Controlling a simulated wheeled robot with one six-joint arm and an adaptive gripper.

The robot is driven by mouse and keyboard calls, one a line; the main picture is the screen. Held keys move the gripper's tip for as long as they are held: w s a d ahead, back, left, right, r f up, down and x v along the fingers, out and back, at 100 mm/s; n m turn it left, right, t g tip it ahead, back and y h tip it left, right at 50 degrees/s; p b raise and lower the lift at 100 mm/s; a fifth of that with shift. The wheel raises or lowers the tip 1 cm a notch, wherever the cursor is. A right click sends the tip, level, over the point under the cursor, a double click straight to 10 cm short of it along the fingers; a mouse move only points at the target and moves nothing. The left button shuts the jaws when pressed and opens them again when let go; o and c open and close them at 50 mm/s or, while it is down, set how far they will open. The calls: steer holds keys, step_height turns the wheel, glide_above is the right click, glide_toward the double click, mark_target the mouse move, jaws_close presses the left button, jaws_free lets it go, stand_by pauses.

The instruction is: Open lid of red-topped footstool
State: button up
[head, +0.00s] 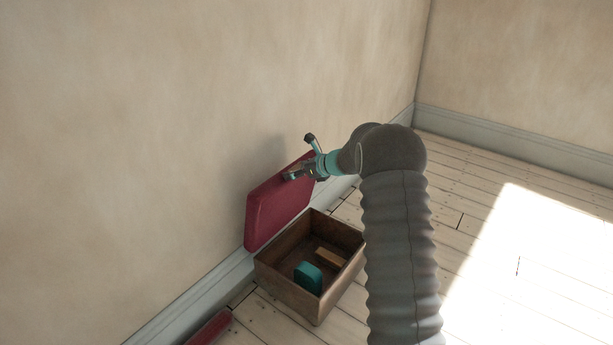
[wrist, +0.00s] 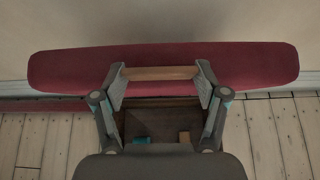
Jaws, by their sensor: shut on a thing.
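The footstool is a brown wooden box (head: 290,293) on the floor by the wall. Its red padded lid (head: 273,213) stands up, steeply tilted, at the wall side, and the inside of the box shows. In the wrist view the lid (wrist: 255,62) spans the picture, with a light wooden bar (wrist: 160,73) at its near side. My gripper (head: 298,173) is at the lid's upper edge. Its two fingers sit at either end of the bar and are shut on it. The lid's hinge side is not clearly seen.
Inside the box lie a teal object (head: 308,278) and a small tan block (head: 330,257). Another red item (head: 210,328) lies by the wall at the bottom edge. The wall is close behind the lid. The plank floor (head: 500,255) to the right is clear.

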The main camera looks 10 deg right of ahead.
mark_target(287, 169)
steer(key=shift+w+a+g+h, duration=0.5)
steer(key=shift+w+a+g, duration=0.1)
steer(key=shift+w+a, duration=0.8)
steer(key=o, duration=1.7)
steer(key=shift+w, duration=0.1)
steer(key=shift+r, duration=0.1)
steer(key=shift+r, duration=0.1)
steer(key=v, duration=1.1)
steer(key=shift+s+d+r, duration=0.15)
steer(key=shift+s+d, duration=0.15)
